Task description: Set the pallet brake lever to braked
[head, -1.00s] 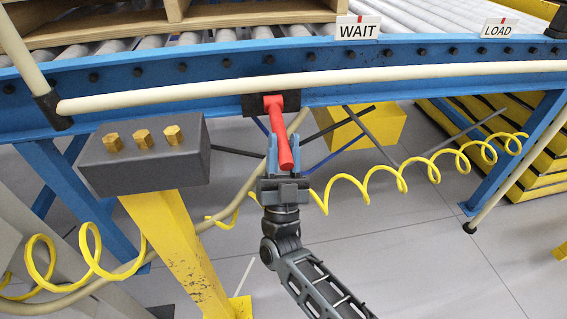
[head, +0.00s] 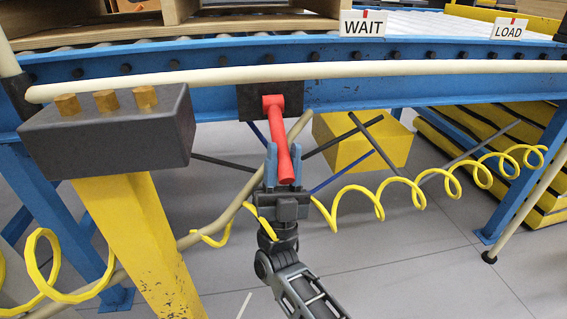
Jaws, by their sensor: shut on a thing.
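The red brake lever (head: 275,122) hangs from a black mounting plate (head: 310,97) on the blue conveyor rail in the head view. It points downward and toward me, its free end slightly to the right. My gripper (head: 284,168) is shut on the lever near its lower end, with one blue-grey finger on each side. No lever position label is readable.
A dark box (head: 110,140) with several brass hex knobs stands on a yellow post (head: 140,235) at left. A cream tube (head: 430,72) runs along the rail. A coiled yellow hose (head: 380,195) hangs behind my gripper. WAIT (head: 364,25) and LOAD (head: 509,29) signs stand above.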

